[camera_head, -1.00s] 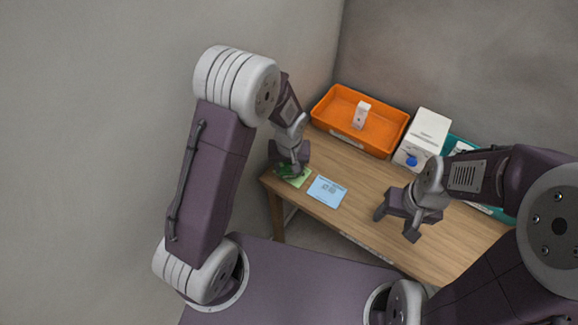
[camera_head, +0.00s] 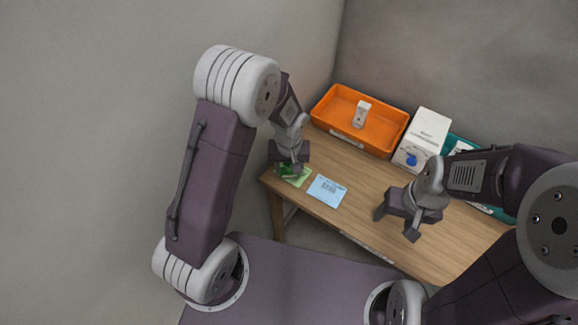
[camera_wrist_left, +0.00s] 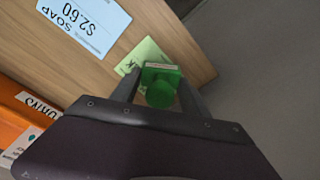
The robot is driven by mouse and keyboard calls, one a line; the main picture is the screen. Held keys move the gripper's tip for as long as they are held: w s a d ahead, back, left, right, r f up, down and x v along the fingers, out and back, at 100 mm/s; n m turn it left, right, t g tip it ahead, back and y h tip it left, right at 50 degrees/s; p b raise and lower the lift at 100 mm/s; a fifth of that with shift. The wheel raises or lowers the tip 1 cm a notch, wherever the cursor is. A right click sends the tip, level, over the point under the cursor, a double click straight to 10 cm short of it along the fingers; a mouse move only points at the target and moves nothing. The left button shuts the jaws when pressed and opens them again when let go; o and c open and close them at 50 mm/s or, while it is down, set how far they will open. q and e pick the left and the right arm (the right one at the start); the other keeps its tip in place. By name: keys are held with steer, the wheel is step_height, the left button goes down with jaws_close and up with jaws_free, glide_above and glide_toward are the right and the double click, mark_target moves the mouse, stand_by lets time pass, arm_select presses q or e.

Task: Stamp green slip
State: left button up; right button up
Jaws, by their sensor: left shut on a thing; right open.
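A green slip (camera_head: 298,180) lies on the counter near its left front corner. It also shows in the left wrist view (camera_wrist_left: 146,51), partly hidden by the stamp. My left gripper (camera_head: 289,168) is over the slip and shut on a green stamp (camera_wrist_left: 160,86) with a round knob. Whether the stamp touches the slip I cannot tell. My right gripper (camera_head: 396,222) is open and empty above the front part of the counter, to the right.
A blue price card (camera_head: 327,191) reading soap $2.60 lies right of the slip. An orange tray (camera_head: 391,150) with a small white item (camera_head: 361,114) stands behind. A white box with a blue knob (camera_head: 430,127) and a teal tray (camera_head: 456,142) stand further right. The counter's middle is clear.

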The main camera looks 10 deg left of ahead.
arm_select(q)
step_height(320, 180, up, 7)
steer(key=p, duration=0.6)
